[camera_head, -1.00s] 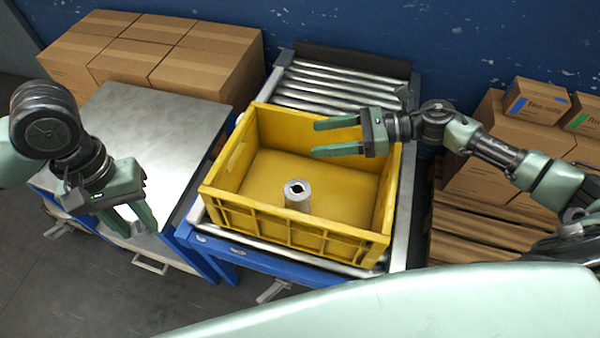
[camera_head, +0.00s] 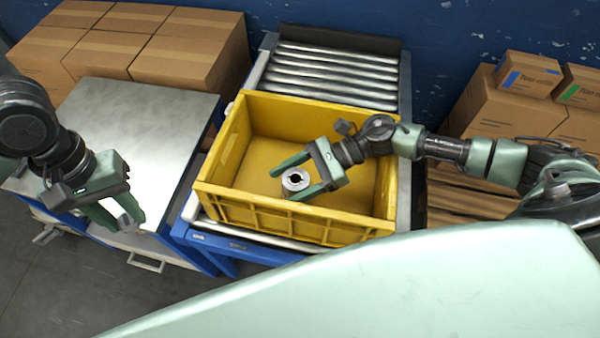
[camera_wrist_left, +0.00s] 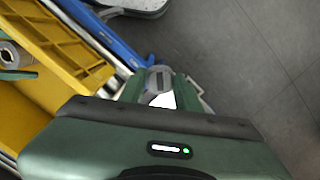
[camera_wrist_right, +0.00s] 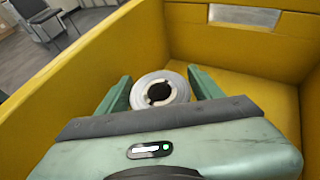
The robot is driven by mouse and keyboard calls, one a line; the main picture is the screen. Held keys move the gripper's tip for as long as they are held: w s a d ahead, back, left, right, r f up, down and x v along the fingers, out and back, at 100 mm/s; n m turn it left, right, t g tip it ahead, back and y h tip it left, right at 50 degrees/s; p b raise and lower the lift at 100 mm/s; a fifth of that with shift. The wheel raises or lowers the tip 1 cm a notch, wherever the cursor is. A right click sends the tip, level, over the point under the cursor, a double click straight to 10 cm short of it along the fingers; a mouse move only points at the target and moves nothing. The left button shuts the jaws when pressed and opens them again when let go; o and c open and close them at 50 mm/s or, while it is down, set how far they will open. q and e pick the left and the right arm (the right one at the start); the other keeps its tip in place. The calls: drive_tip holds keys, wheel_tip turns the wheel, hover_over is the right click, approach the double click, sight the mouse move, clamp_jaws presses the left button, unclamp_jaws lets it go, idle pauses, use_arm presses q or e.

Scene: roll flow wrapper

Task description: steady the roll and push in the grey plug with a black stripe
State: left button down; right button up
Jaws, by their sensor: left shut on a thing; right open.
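The roll (camera_head: 286,182) is a short grey cylinder with a dark notched hole in its top. It stands upright in the yellow crate, and shows in the right wrist view (camera_wrist_right: 179,91). My right gripper (camera_head: 284,185) is open, its fingers on either side of the roll; I cannot tell whether they touch it. My left gripper (camera_head: 123,214) is shut on the grey plug (camera_wrist_left: 158,78), whose dark stripe shows in the left wrist view. It holds the plug at the metal table's front edge, left of the crate. The plug is partly hidden by the fingers.
The yellow crate (camera_head: 250,214) has raised walls around the roll and sits on a roller conveyor (camera_head: 335,75). A metal-topped table (camera_head: 150,110) stands to its left. Cardboard boxes (camera_head: 190,50) are stacked behind the table, and more (camera_head: 505,105) stand at the right.

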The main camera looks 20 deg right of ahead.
use_arm(q)
drive_tip(key=shift+r, duration=0.1)
use_arm(e)
drive_tip(key=shift+a+f, duration=0.15)
drive_tip(key=shift+a, duration=0.1)
clamp_jaws()
